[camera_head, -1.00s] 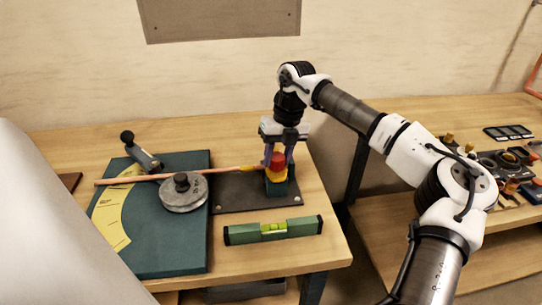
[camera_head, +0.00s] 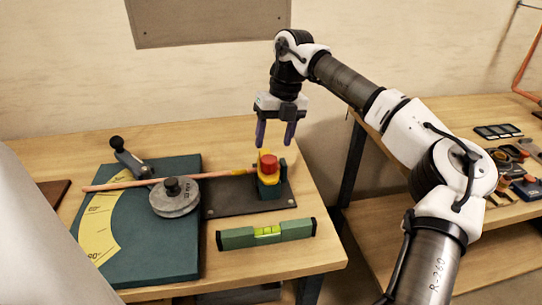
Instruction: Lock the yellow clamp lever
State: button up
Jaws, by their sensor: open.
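The yellow clamp lever (camera_head: 267,178) with a red knob (camera_head: 268,163) on top sits on a dark green clamp block at the right end of the dark base plate (camera_head: 225,199). A copper pipe (camera_head: 130,185) runs from the left across the bending plate to the clamp. My gripper (camera_head: 275,135) is open and empty, pointing down above and slightly behind the clamp, apart from it. The fingers do not hide the lever. I cannot tell the lever's exact angle at this size.
A teal bending plate (camera_head: 150,250) with a yellow angle scale, a round grey former (camera_head: 173,199) and a black-knobbed handle (camera_head: 131,160) fills the left of the bench. A green spirit level (camera_head: 240,239) lies in front of the clamp. Tools lie on the right bench.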

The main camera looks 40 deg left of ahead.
notch_tip(320, 180, up, 7)
jog(key=w, duration=0.1)
jog(key=shift+d+r+b, duration=0.15)
jog(key=shift+d+b, duration=0.15)
jog(key=shift+d, duration=0.05)
jog(key=shift+w, duration=0.1)
